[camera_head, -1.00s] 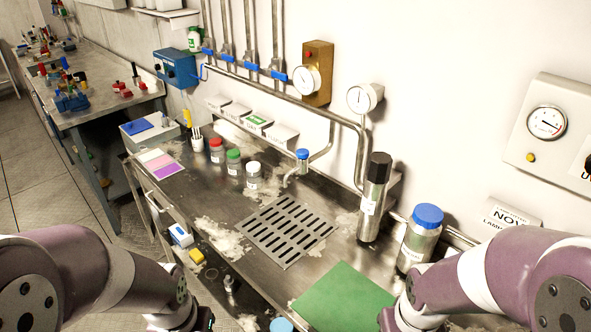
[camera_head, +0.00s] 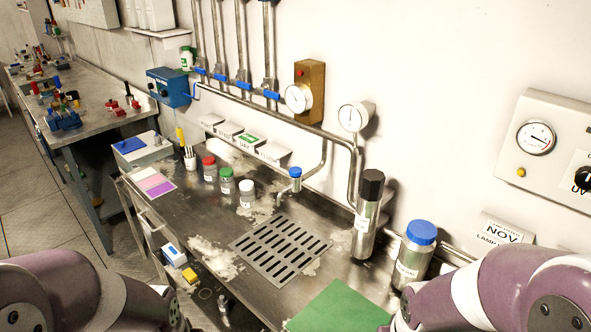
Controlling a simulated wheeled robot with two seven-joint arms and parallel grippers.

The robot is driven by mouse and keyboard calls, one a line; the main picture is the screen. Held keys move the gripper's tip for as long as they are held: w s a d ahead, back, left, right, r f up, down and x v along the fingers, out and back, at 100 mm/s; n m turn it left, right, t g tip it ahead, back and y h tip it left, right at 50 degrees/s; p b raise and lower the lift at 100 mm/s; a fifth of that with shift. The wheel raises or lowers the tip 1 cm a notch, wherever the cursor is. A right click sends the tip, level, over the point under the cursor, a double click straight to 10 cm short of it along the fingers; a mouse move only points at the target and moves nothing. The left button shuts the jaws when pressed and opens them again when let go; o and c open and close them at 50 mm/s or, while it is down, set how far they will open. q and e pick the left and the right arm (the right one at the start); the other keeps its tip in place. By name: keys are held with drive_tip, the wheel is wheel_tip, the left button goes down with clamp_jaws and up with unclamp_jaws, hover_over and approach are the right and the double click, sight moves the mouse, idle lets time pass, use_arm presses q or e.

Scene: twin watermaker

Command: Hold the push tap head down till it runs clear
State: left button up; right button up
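The push tap head is a small blue cap (camera_head: 295,172) on a bent metal spout that comes out from the wall pipe. It stands above the back edge of the slotted drain grate (camera_head: 282,249) in the steel bench. Nothing touches the tap head, and I see no water running from it. My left arm enters at the lower left and my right arm at the lower right. Both arms are well in front of the tap, and neither gripper's fingers can be seen.
Three capped jars (camera_head: 227,181) stand left of the tap. A black-topped cylinder (camera_head: 367,214) and a blue-lidded metal bottle (camera_head: 416,252) stand to its right. A green mat (camera_head: 338,308) lies at the front. Gauges, pipes and blue valves line the wall. The grate is clear.

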use_arm(q)
clamp_jaws()
idle(1.8)
